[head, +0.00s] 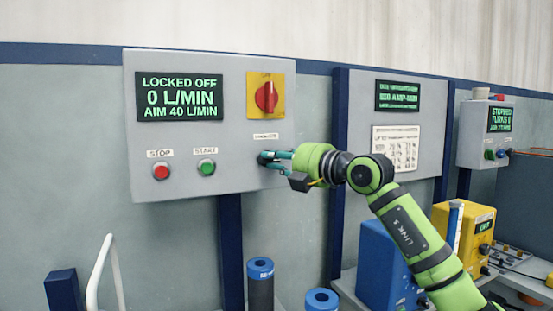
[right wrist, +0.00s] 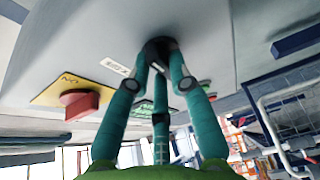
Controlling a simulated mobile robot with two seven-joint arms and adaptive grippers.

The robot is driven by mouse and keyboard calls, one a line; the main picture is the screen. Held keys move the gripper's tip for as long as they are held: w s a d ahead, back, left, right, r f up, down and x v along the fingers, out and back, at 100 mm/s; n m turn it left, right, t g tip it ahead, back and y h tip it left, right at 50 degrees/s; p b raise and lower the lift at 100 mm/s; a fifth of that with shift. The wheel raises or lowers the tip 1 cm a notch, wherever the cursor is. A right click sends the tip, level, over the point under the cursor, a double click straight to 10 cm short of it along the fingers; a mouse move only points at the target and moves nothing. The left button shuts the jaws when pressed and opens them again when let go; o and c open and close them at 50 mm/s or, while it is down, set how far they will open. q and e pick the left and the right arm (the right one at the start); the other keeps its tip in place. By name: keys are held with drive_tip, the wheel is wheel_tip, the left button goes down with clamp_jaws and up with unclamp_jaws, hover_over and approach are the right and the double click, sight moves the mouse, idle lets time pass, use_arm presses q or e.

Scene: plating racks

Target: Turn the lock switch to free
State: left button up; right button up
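The grey control panel (head: 225,150) on the wall reads "LOCKED OFF, 0 L/MIN, AIM 40 L/MIN" on its display (head: 179,97). The lock switch (right wrist: 157,48) is a small dark knob at the panel's lower right, below a small white label (head: 265,136). My right gripper (head: 264,158) reaches it from the right. In the right wrist view its teal fingers (right wrist: 158,62) converge around the knob and appear closed on it. The fingers hide most of the knob, so its turned position cannot be told. My left gripper is not in view.
A red rotary handle (head: 267,97) on a yellow plate sits above the lock switch. A red stop button (head: 161,172) and a green start button (head: 206,167) are to its left. Blue-topped cylinders (head: 260,268) stand below. A blue box (head: 385,262) stands below my right arm.

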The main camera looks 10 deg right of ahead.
clamp_jaws()
use_arm(q)
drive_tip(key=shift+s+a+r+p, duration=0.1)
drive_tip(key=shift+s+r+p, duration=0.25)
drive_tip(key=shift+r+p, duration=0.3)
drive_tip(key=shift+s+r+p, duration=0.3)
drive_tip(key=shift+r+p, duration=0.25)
drive_tip(key=shift+p, duration=0.05)
use_arm(e)
drive_tip(key=n+h, duration=0.2)
drive_tip(key=n, duration=0.2)
drive_tip(key=a+n+g+h, duration=0.1)
drive_tip(key=n+h, duration=0.2)
drive_tip(key=n, duration=0.2)
drive_tip(key=n+h, duration=0.2)
drive_tip(key=n, duration=0.2)
drive_tip(key=shift+s+a+r+g, duration=0.1)
drive_tip(key=shift+a+r+g, duration=0.05)
drive_tip(key=shift+g, duration=0.25)
drive_tip(key=shift+n, duration=0.3)
drive_tip(key=o, duration=0.6)
unclamp_jaws()
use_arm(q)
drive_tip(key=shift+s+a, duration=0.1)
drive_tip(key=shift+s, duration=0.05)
